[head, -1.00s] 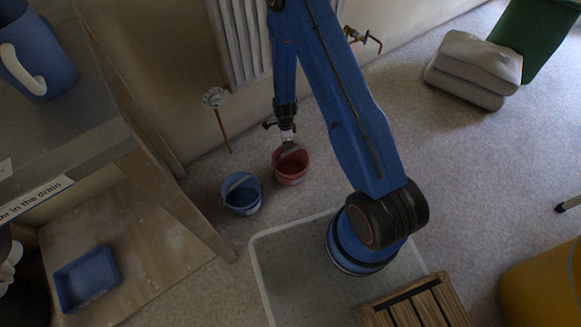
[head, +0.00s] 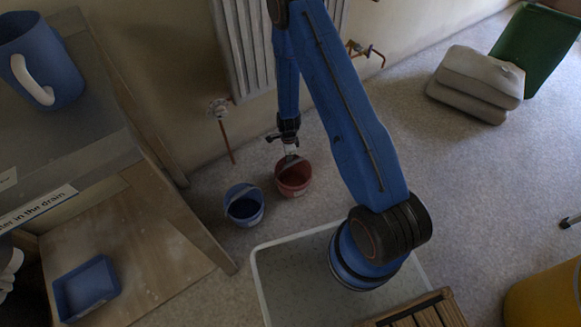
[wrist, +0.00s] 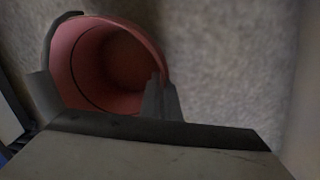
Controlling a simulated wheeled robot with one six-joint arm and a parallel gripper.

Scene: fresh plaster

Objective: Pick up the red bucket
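The red bucket (head: 295,181) stands upright on the floor in the head view, below the radiator. My gripper (head: 291,157) is right above its rim, at the far end of the blue arm. In the wrist view the round mouth of the red bucket (wrist: 112,62) fills the upper left. My gripper (wrist: 103,100) shows there with its two fingers well apart, one near the left side of the rim and one overlapping the right side. Nothing is visibly clamped between them. The bucket's lower side and exact finger contact are hidden.
A blue bucket (head: 244,205) stands close to the left of the red one. A pale tub (head: 262,290) is in front of them. A wooden shelf unit (head: 150,245) stands at the left, and a radiator (head: 245,45) and pipe (head: 228,140) behind.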

